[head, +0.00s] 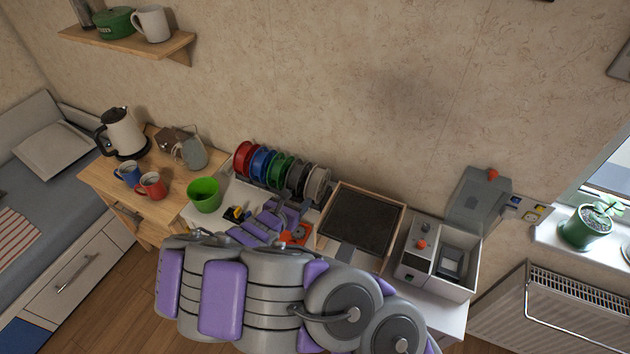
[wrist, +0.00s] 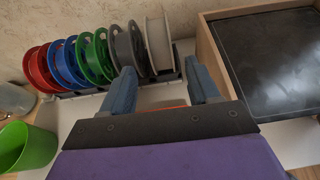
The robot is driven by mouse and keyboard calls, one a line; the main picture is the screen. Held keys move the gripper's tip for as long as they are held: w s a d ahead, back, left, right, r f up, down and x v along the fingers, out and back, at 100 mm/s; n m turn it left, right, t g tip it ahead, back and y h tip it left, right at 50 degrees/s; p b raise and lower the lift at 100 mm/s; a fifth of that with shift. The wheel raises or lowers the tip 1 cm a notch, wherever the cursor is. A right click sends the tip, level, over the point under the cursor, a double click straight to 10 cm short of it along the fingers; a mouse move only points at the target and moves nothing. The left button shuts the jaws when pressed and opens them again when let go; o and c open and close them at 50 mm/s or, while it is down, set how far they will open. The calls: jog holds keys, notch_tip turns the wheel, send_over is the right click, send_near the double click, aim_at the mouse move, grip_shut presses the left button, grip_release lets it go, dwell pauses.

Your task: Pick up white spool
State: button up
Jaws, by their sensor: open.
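The white spool (wrist: 158,42) stands upright at the right end of a row of spools in a dark rack; it also shows in the head view (head: 318,184). A grey spool (wrist: 129,48) stands directly to its left. My gripper (wrist: 158,77) is open in the wrist view, with one finger in front of the grey spool and the other to the right of the white spool's lower edge. Nothing is between the fingers that I can see held. In the head view my arm hides most of the gripper.
Green (wrist: 94,58), blue (wrist: 68,64) and red (wrist: 41,68) spools fill the rack's left part. A wood-framed black panel (head: 360,222) stands close on the right. A green cup (head: 204,194) is at left. A white box device (head: 436,256) sits farther right.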

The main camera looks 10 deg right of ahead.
jog(key=b, duration=0.3)
send_near(316, 179)
jog(key=x, duration=0.5)
jog(key=shift+d+f, duration=0.15)
jog(key=shift+f, duration=0.25)
jog(key=b+x, duration=0.1)
jog(key=x, duration=0.4)
jog(key=shift+r, duration=0.15)
jog(key=shift+w+d, duration=0.25)
jog(key=shift+w, duration=0.15)
jog(key=shift+a, duration=0.1)
jog(key=c, duration=1)
